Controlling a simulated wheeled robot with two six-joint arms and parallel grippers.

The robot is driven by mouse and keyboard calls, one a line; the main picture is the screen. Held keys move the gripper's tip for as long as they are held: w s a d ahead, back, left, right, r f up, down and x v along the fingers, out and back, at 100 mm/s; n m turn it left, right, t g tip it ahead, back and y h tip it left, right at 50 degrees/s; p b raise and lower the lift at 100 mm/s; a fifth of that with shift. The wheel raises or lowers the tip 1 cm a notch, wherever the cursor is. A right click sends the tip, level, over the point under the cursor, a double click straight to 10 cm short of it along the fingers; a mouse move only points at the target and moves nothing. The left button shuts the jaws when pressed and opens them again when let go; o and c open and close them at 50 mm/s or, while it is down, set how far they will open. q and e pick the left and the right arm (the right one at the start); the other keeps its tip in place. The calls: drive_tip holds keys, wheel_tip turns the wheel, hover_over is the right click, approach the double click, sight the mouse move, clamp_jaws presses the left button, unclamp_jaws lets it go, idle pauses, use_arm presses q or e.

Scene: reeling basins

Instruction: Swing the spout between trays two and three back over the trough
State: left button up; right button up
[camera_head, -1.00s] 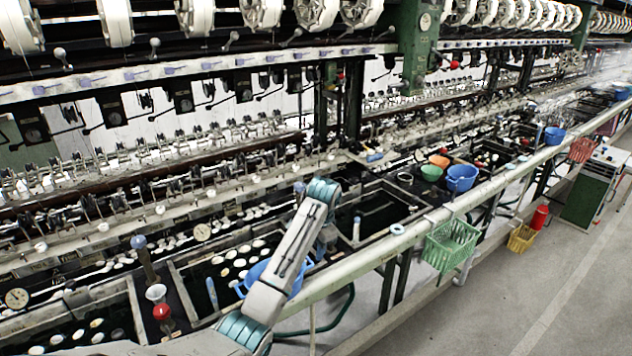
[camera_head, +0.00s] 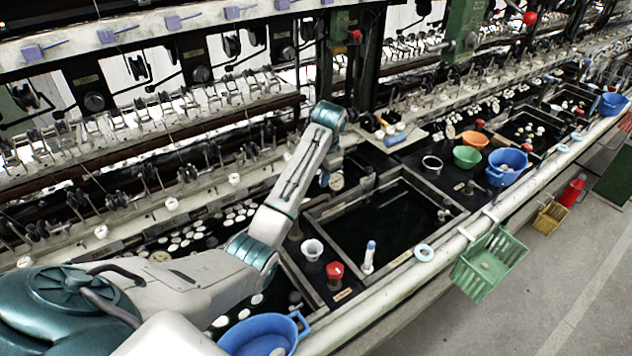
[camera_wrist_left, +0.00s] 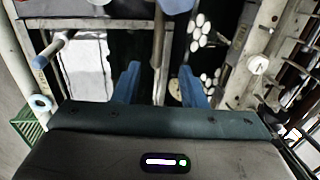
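My left arm reaches over the basins in the head view, and its wrist hides most of the gripper there. In the left wrist view my left gripper (camera_wrist_left: 158,85) shows two blue fingers set apart. A narrow upright bar (camera_wrist_left: 158,45) shows between them; I cannot tell whether it is the spout or whether it is touched. The dark, empty-looking tray (camera_head: 318,213) lies just right of my wrist. The spout cannot be picked out surely in the head view. My right gripper is not in view.
A blue basin (camera_head: 262,335) is at the bottom. Green (camera_head: 467,157) and blue (camera_head: 507,167) bowls stand right. A green basket (camera_head: 488,266) hangs off the front rail.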

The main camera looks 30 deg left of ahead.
sight(314, 199)
use_arm(q)
drive_tip(key=f+p, duration=0.1)
drive_tip(key=f, duration=0.2)
drive_tip(key=a+f+p, duration=0.1)
drive_tip(key=f, duration=0.2)
drive_tip(key=f+p, duration=0.1)
drive_tip(key=f, duration=0.2)
drive_tip(key=shift+w+a+f+p, duration=0.25)
drive_tip(key=shift+a+p, duration=0.05)
drive_tip(key=shift+a, duration=0.05)
drive_tip(key=shift+f, duration=0.3)
drive_tip(key=shift+s, duration=0.1)
drive_tip(key=shift+c, duration=0.7)
clamp_jaws()
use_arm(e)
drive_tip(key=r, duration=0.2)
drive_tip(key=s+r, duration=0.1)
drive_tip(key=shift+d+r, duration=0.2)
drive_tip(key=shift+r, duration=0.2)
